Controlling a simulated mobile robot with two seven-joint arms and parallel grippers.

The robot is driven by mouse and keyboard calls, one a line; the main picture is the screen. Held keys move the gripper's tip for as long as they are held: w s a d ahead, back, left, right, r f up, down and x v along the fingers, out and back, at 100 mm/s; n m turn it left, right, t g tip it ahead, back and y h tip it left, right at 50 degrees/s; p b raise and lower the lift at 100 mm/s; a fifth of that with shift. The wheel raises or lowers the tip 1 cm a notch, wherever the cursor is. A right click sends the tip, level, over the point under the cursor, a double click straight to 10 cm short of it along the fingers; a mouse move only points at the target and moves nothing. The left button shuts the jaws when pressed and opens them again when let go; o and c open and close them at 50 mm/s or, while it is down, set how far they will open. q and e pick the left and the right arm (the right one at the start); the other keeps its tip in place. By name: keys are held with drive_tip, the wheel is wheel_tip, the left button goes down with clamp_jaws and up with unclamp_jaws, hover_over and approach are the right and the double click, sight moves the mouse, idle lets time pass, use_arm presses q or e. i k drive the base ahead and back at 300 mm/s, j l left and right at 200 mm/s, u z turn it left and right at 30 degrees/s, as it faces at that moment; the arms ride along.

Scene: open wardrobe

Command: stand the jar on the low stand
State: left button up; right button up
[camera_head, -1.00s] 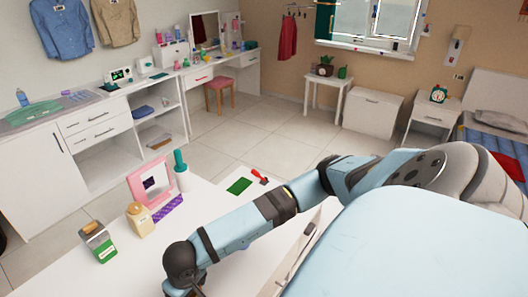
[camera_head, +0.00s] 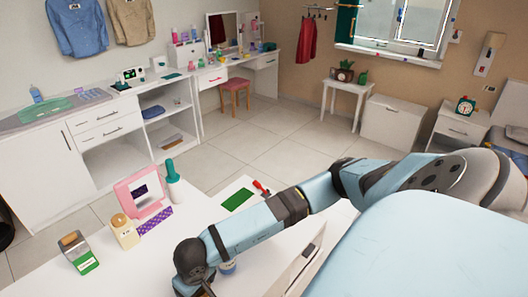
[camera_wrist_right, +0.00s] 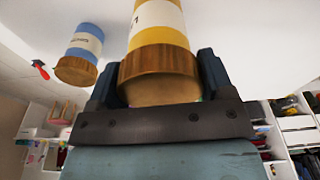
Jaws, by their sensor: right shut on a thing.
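In the right wrist view, my right gripper (camera_wrist_right: 160,78) is shut on a jar (camera_wrist_right: 158,36) with a white label, a yellow band and a wood-brown lid. The gripper's fingers are on both sides of the lid. I cannot make out the low stand. My left gripper is out of view.
On the white table are a green-and-white box (camera_head: 77,253), a cream bottle (camera_head: 124,231), a pink frame (camera_head: 145,195), a teal bottle (camera_head: 173,181), a purple patterned strip (camera_head: 154,221), a green mat (camera_head: 238,200) and a red-handled item (camera_head: 262,187). Bare tabletop lies left of my wrist.

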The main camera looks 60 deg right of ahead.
sight(286, 231)
drive_tip(key=l, duration=0.45)
drive_tip(key=k+l+u, duration=0.1)
drive_tip(key=l, duration=0.35)
drive_tip(key=k+l, duration=0.15)
drive_tip(key=l, duration=0.3)
drive_tip(key=l+u, duration=0.1)
drive_tip(key=l, duration=0.35)
drive_tip(key=k+l, duration=0.15)
drive_tip(key=l, duration=0.3)
drive_tip(key=k+l+u, duration=0.1)
drive_tip(key=l, duration=0.3)
